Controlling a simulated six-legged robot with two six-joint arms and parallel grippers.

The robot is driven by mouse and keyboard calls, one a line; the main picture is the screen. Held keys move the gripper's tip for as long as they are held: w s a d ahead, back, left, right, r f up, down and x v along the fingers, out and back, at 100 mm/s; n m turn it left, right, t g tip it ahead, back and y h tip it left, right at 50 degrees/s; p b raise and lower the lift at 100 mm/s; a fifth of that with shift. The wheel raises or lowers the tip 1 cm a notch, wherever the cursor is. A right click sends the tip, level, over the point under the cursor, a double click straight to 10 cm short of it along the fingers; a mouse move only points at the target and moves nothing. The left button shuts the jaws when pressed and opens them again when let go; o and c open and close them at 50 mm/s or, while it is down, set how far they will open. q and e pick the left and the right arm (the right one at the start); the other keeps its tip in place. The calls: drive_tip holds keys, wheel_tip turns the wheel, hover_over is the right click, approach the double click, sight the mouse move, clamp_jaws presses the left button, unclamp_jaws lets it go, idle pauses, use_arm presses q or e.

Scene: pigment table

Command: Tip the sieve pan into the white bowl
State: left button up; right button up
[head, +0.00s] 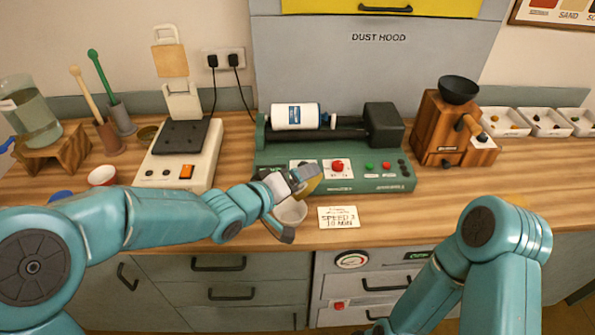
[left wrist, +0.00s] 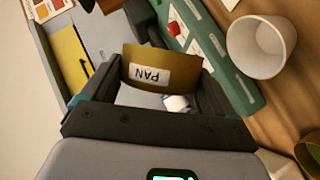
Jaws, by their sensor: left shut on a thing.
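My left gripper (head: 288,187) is shut on the sieve pan (head: 312,185), a brass-coloured piece. The pan is held above the counter, close to the white bowl (head: 290,213), and looks tilted in the head view. The bowl stands on the counter just below the gripper, partly hidden by it. It also shows in the left wrist view (left wrist: 262,48), beside the pan, with no contents visible. What the pan holds cannot be made out. My right gripper is out of view.
A green roller machine (head: 340,178) with a white jar (head: 296,116) stands right behind the gripper. A paper card (head: 339,217) lies right of the bowl. A scale (head: 180,150) stands left, a wooden grinder (head: 455,125) right.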

use_arm(q)
drive_tip(key=p, duration=0.1)
drive_tip(key=n+h+p, duration=0.1)
drive_tip(key=p, duration=0.1)
drive_tip(key=shift+w+a+f+n, duration=0.2)
drive_tip(key=shift+a+n, duration=0.1)
drive_tip(key=shift+a, duration=0.05)
drive_tip(key=shift+w+a+f+n+h+p, duration=0.1)
drive_tip(key=shift+a+f+n+h+p, duration=0.1)
drive_tip(key=shift+n+h+p, duration=0.15)
drive_tip(key=shift+w+a+f+n+h+p, duration=0.15)
drive_tip(key=shift+a+f+n+h+p, duration=0.1)
drive_tip(key=shift+f+n+h+p, duration=0.4)
drive_tip(key=shift+w+a+f+n+h+b, duration=0.3)
drive_tip(key=shift+f+n, duration=0.3)
drive_tip(key=shift+n, duration=0.25)
drive_tip(key=shift+w+a+f+n+h+b, duration=0.1)
drive_tip(key=shift+a+f+n+h+b, duration=0.2)
drive_tip(key=shift+f+n+h, duration=0.4)
drive_tip(key=shift+w+a+f+n+h+b, duration=0.1)
drive_tip(key=shift+w+a+f+n+b, duration=0.15)
drive_tip(key=shift+f+n, duration=0.5)
drive_tip(key=shift+s+r, duration=0.1)
drive_tip(key=shift+r, duration=0.2)
